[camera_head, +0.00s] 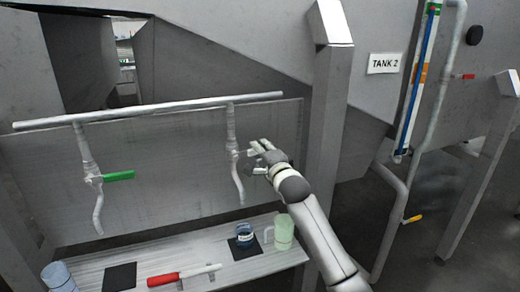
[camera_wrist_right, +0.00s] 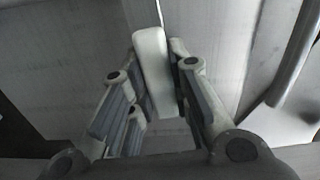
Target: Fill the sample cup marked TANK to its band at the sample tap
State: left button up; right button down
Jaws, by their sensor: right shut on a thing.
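My right gripper (camera_head: 259,153) is at the right-hand tap (camera_head: 233,150) on the panel. In the right wrist view its fingers are shut on a pale tap lever (camera_wrist_right: 153,70). Below that tap's spout, a dark blue clear cup (camera_head: 244,233) stands upright on a dark square pad (camera_head: 236,252). I cannot read a mark or make out a band on it, nor see a stream from the spout. The left-hand tap (camera_head: 92,175) has a green lever (camera_head: 119,176). My left gripper is not in view.
A pale green jug (camera_head: 284,232) stands just right of the cup. A red-handled tool (camera_head: 164,280) lies on the shelf (camera_head: 195,255) beside an empty dark pad (camera_head: 119,277). A pale blue cup (camera_head: 59,277) stands at the left end. A post (camera_head: 325,120) rises right of the taps.

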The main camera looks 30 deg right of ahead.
jog(key=shift+f+m, duration=0.5)
jog(key=shift+m, duration=0.1)
jog(key=c, duration=1.3)
grip_release()
jog(key=shift+s, duration=0.1)
jog(key=v, duration=1.1)
jog(key=shift+s+a, duration=0.2)
jog(key=shift+s, duration=0.2)
